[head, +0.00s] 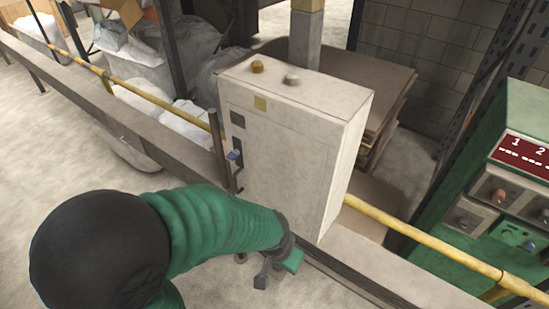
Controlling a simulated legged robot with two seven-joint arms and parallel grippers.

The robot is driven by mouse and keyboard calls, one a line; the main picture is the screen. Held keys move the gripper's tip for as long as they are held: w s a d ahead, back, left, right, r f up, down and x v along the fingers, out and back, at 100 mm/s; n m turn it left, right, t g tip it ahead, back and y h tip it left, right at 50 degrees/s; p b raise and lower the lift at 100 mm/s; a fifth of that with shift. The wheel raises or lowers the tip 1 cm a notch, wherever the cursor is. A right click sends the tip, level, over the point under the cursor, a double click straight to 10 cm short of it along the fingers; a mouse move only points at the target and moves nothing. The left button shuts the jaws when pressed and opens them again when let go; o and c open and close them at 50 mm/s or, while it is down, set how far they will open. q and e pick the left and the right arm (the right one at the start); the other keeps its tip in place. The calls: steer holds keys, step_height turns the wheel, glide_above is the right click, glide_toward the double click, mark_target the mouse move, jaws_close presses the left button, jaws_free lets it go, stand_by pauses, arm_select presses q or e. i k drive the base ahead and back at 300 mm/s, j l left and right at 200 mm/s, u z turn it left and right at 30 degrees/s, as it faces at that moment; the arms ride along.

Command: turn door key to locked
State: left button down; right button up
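A pale grey metal cabinet (290,150) stands in the middle of the head view, with its door facing me. Which way the key is turned is too small to tell. My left gripper (276,270), at the end of a green-sleeved arm, is below the cabinet's lower front, well below and right of the key and apart from it. Its fingers are small and partly hidden, so their opening is unclear. My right gripper is not in view.
A yellow rail (440,248) runs right of the cabinet, and another yellow pipe (140,90) runs left. A rusty post (216,150) stands close left of the key. A green control panel (510,190) is at the right. The floor at the left is open.

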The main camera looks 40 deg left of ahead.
mark_target(232, 156)
steer(key=u, duration=1.5)
steer(key=i+j+u, duration=0.15)
steer(key=u, duration=0.2)
steer(key=i+j+u, duration=0.15)
steer(key=j+u, duration=0.25)
